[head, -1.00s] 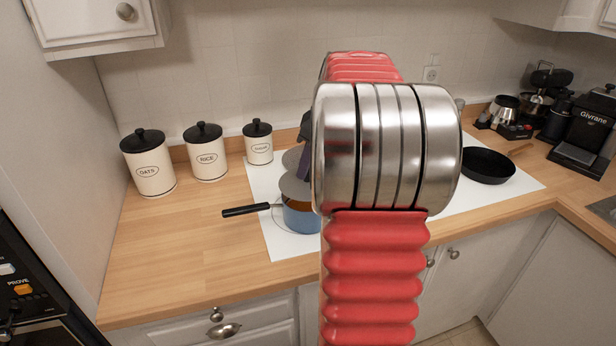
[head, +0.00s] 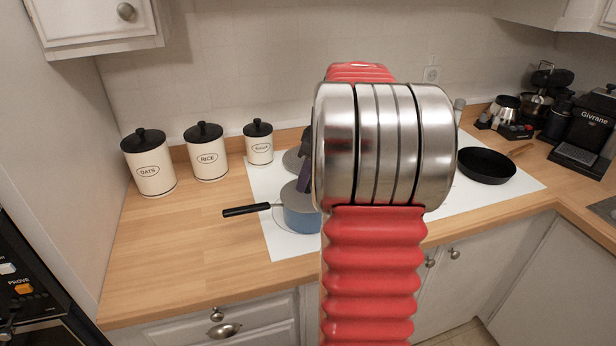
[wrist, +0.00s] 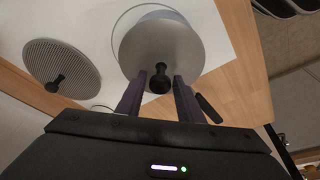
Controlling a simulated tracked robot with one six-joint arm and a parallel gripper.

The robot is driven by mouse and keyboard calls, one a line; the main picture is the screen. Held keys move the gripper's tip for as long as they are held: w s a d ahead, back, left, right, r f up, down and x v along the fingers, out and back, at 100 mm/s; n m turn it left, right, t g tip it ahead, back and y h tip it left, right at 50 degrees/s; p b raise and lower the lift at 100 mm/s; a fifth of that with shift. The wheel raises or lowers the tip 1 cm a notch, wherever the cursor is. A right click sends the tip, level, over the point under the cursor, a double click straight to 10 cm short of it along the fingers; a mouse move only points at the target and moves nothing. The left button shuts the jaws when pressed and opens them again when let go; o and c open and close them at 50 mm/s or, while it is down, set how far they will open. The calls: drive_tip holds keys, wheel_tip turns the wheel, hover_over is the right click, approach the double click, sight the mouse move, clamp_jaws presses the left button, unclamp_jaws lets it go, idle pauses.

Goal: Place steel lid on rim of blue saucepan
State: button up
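The steel lid (wrist: 165,48) is a grey disc with a black knob (wrist: 160,82). In the head view the lid (head: 291,191) lies over the top of the blue saucepan (head: 301,219), at or very close to its rim. I cannot tell whether it touches all round. In the head view my arm hides most of the gripper and the pan's right side. The pan's black handle (head: 246,210) points left.
Another grey round lid (wrist: 63,66) with a black knob lies on the white mat (head: 287,244). A black frying pan (head: 486,165) stands on the right. Oats (head: 149,163), rice (head: 206,152) and sugar (head: 258,143) canisters line the back left. The left worktop is clear.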

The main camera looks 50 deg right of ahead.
drive_tip(key=shift+o, duration=0.9)
drive_tip(key=shift+r, duration=0.1)
drive_tip(key=v, duration=1.2)
drive_tip(key=a+m+h, duration=0.1)
drive_tip(key=a+m, duration=0.1)
drive_tip(key=a, duration=2.1)
drive_tip(key=s+a+f+t, duration=0.1)
drive_tip(key=s+a+f, duration=0.3)
drive_tip(key=a, duration=0.3)
drive_tip(key=s+a+f+m+t, duration=0.1)
drive_tip(key=s+a+f, duration=0.4)
drive_tip(key=s+a, duration=0.2)
drive_tip(key=shift+a, duration=0.55)
